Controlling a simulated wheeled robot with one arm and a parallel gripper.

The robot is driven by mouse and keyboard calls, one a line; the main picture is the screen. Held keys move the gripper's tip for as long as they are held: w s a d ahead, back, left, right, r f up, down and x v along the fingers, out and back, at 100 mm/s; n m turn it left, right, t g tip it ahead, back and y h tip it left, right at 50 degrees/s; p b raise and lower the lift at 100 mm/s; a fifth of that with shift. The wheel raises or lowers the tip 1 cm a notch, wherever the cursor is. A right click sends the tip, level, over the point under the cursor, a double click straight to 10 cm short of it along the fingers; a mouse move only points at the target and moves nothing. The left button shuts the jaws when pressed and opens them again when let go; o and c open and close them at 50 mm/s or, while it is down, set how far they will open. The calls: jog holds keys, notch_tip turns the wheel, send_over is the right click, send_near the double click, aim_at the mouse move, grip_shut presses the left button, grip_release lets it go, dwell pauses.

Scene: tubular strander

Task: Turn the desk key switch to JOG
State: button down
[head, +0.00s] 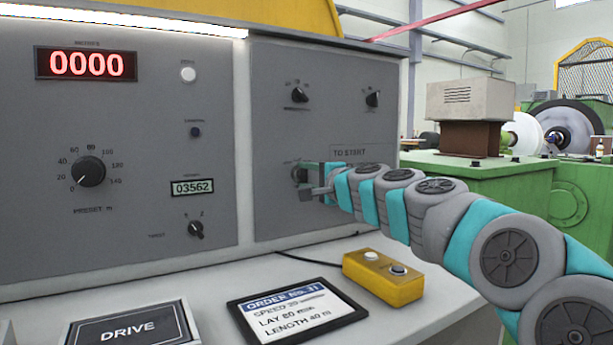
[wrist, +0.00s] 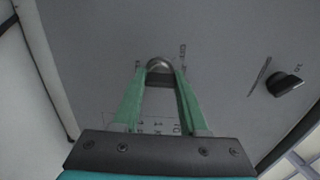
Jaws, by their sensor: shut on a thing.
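The desk key switch (wrist: 160,66) is a round metal piece on the grey right-hand panel. In the wrist view its top arc shows between my fingertips. My gripper (wrist: 160,82) has its green fingers closed in on a dark piece at the switch, which looks like the key. In the head view my gripper (head: 305,188) reaches the panel from the right, at the switch (head: 299,173), and covers much of it. The labels around the switch are partly hidden and too small to read, so the key's position cannot be told.
Two black knobs (head: 299,95) (head: 373,98) sit above on the same panel. A yellow box with buttons (head: 383,280) and an order tablet (head: 295,310) lie on the desk ledge below. The left panel (head: 130,150) carries a display and a dial. Green machinery stands at right.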

jog(key=shift+c, duration=2.2)
grip_release()
jog(key=shift+s+d, duration=0.1)
jog(key=v, duration=0.7)
jog(key=shift+s+d+b, duration=0.2)
jog(key=shift+s+b, duration=0.05)
jog(key=shift+b, duration=0.2)
